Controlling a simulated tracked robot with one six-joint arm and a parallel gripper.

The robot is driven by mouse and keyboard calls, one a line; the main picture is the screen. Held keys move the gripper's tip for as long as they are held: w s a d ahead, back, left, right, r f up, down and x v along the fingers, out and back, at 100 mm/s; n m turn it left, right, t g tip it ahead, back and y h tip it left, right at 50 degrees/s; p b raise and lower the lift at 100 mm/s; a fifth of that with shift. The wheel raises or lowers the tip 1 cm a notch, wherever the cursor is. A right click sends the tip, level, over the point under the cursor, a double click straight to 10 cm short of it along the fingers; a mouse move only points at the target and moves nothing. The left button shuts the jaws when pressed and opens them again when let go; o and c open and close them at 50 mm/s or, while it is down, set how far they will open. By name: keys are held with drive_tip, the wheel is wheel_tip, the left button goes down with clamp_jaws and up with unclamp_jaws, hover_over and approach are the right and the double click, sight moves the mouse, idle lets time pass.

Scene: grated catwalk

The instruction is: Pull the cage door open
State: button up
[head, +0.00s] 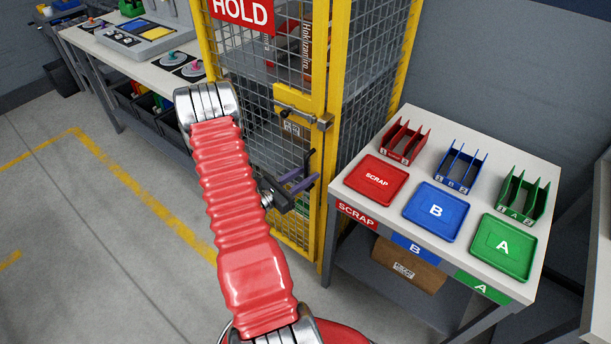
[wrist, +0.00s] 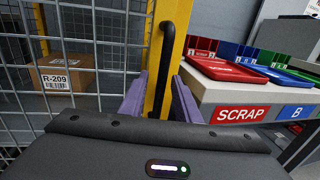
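The cage door (head: 287,140) is a yellow frame with grey wire mesh and looks shut. A metal latch (head: 303,115) sits on its right edge, reaching the yellow post. In the wrist view the door's black bar handle (wrist: 166,65) stands upright on the yellow frame (wrist: 178,25). My gripper (head: 300,180) is at the door's right edge, below the latch. In the wrist view its two purple fingers (wrist: 158,97) are apart, one on each side of the handle's lower part. I cannot tell whether either finger touches it. The handle's lower end is partly hidden by my gripper body.
A table (head: 460,262) with SCRAP, B and A trays and bins stands close on the right. A workbench (head: 150,72) stands at the left. A box marked R-209 (wrist: 68,75) sits behind the mesh. The floor (head: 110,240) at the left is clear.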

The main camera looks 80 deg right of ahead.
clamp_jaws()
idle(0.3)
idle(0.3)
